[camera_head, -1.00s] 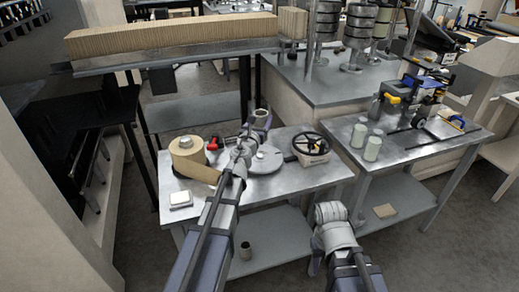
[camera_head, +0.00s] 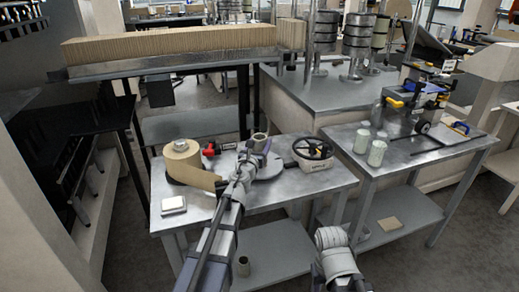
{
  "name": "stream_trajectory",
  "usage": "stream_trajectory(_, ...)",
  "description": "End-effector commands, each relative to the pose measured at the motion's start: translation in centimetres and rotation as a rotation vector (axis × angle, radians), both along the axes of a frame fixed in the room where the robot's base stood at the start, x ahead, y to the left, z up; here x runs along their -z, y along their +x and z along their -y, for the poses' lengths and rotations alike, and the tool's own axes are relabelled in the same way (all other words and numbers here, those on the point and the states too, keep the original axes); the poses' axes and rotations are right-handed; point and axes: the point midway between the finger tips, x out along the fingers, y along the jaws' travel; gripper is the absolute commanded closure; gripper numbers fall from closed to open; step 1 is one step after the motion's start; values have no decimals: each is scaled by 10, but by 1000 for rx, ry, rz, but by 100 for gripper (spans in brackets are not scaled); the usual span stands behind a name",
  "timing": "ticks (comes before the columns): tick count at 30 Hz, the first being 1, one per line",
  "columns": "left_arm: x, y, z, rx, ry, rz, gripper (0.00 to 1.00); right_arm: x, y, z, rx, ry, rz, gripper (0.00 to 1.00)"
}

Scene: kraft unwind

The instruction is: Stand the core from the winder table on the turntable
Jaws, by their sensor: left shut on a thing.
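The core (camera_head: 259,141) is a short, grey-brown hollow tube standing about upright, its open end up. My left gripper (camera_head: 250,155) is shut on it at the turntable. The turntable (camera_head: 268,170) is a flat grey disc on the metal table, partly hidden by my left arm. The core's lower end is hidden by the gripper, so I cannot tell whether it touches the disc. Of my right arm only a grey link shows at the bottom; its gripper is not in view.
A kraft roll (camera_head: 182,161) with a loose paper strip stands left of the turntable. A handwheel (camera_head: 312,149) is on its right, and a small white-topped box (camera_head: 173,205) at front left.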

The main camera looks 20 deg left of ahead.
Motion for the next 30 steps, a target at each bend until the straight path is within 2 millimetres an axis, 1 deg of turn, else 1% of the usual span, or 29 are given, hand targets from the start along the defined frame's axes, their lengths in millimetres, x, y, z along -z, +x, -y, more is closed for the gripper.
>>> stream_trajectory(5,-2,0,0,0,0,0,90,-2,0,0,0,0,0,50)
stream_trajectory(9,3,0,0,0,0,0,90,3,0,0,0,0,0,50)
stream_trajectory(10,2,0,0,0,0,0,33,2,0,0,0,0,0,50)
stream_trajectory(15,1,0,0,0,0,0,14,1,0,0,0,0,0,50)
stream_trajectory(18,1,0,0,0,0,0,5,1,0,0,0,0,0,50)
stream_trajectory(26,1,0,0,0,0,0,5,1,0,0,0,0,0,50)
stream_trajectory(30,-4,0,0,0,0,0,5,-4,0,0,0,0,0,50)
